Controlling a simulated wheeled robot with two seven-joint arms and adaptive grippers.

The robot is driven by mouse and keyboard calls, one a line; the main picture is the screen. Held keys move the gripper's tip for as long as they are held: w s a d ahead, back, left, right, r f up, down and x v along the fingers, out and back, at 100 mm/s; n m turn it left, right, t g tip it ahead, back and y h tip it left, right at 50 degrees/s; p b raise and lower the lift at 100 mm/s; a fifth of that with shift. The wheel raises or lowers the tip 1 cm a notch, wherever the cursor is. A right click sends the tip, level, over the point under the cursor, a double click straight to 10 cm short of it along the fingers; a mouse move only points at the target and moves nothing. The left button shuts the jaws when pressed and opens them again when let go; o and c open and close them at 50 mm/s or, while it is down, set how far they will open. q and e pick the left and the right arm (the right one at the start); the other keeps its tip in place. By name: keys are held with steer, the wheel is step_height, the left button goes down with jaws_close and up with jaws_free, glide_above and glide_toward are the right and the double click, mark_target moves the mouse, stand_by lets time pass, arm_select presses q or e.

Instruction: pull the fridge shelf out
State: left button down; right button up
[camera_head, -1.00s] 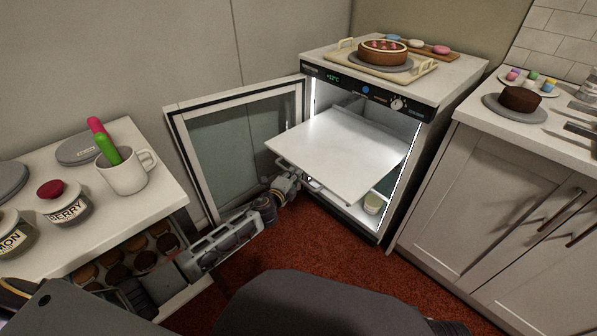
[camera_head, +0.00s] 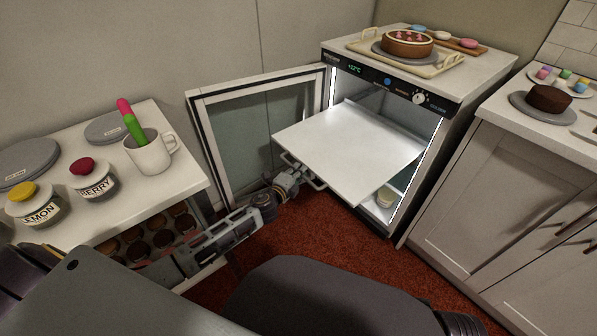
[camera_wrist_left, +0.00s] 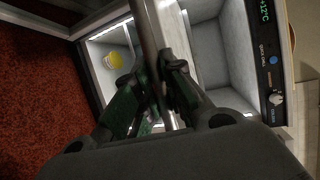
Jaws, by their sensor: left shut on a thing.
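The fridge shelf (camera_head: 348,145) is a flat white panel sticking well out of the open white fridge (camera_head: 455,75), about level. A thin handle (camera_head: 317,184) shows under its front left edge. My left gripper (camera_head: 291,179) is low in front of the shelf. In the left wrist view its dark fingers (camera_wrist_left: 160,88) are shut on the handle, a narrow grey bar running up between them. The exact contact is partly hidden by the fingers. My right gripper is not in view.
The fridge door (camera_head: 262,130) stands open to the left. A tray (camera_head: 440,68) with a cake is on top. A yellow-lidded jar (camera_head: 385,197) sits low inside. Jars and a mug (camera_head: 150,155) stand on the left counter. White cabinets (camera_head: 500,190) close off the right. Red floor (camera_head: 345,240) is clear in front.

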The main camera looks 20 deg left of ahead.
arm_select(q)
steer(key=c, duration=1.6)
jaws_free()
steer(key=shift+f, duration=0.1)
steer(key=shift+o, duration=0.5)
steer(key=v, duration=1.2)
